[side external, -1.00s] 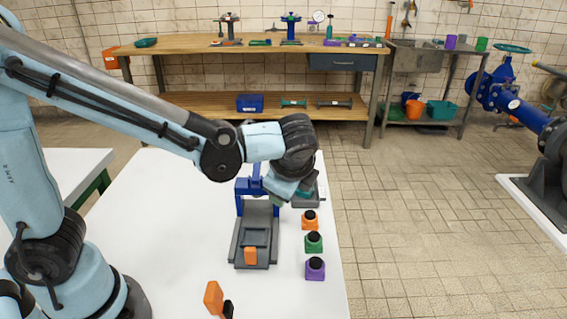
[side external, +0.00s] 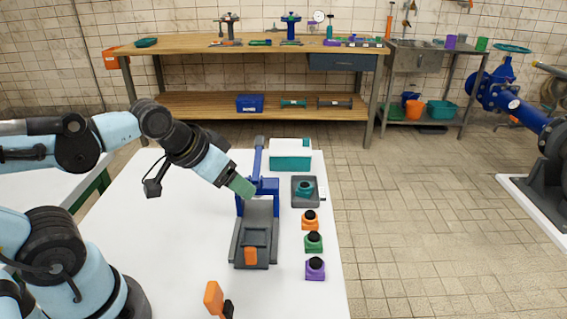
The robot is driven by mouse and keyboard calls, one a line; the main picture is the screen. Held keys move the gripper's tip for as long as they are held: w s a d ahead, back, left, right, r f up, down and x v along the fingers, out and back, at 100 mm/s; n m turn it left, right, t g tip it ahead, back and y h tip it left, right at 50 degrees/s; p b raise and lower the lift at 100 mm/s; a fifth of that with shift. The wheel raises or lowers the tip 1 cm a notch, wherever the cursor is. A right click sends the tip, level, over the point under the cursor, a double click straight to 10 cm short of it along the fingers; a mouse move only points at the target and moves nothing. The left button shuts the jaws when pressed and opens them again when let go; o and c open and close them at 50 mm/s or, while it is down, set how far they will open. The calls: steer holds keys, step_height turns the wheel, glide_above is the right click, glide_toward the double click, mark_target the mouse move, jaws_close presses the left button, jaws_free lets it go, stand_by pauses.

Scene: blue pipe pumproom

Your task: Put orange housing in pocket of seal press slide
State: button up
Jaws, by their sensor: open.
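The orange housing (side external: 310,222) is a small block with a black round top, standing on the white table right of the press. The seal press (side external: 270,187) is blue with an upright lever (side external: 259,155). Its dark grey slide (side external: 240,250) lies in front of it with a square recessed pocket (side external: 256,237), which looks empty. An orange piece (side external: 250,256) sits at the slide's front end. My gripper (side external: 243,188) is open, with greenish fingers beside the press frame's left side, up and left of the orange housing. The gap between the fingers is hard to see.
A green housing (side external: 314,243) and a purple housing (side external: 315,269) stand in front of the orange one. A teal housing (side external: 304,187) sits in a grey tray (side external: 314,200) behind it. An orange-and-black object (side external: 213,298) is at front left.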

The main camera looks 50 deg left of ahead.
steer(key=w+d+f+n+g+y, duration=0.1)
steer(key=w+d+n+g+y, duration=0.35)
steer(key=w+d+n, duration=0.35)
steer(key=n+t+y, duration=0.2)
steer(key=n+y, duration=0.3)
steer(key=y, duration=0.2)
glide_toward(311, 213)
steer(key=x, duration=0.8)
steer(key=shift+a+f, duration=0.15)
steer(key=shift+a, duration=0.05)
jaws_close()
stand_by(0.4)
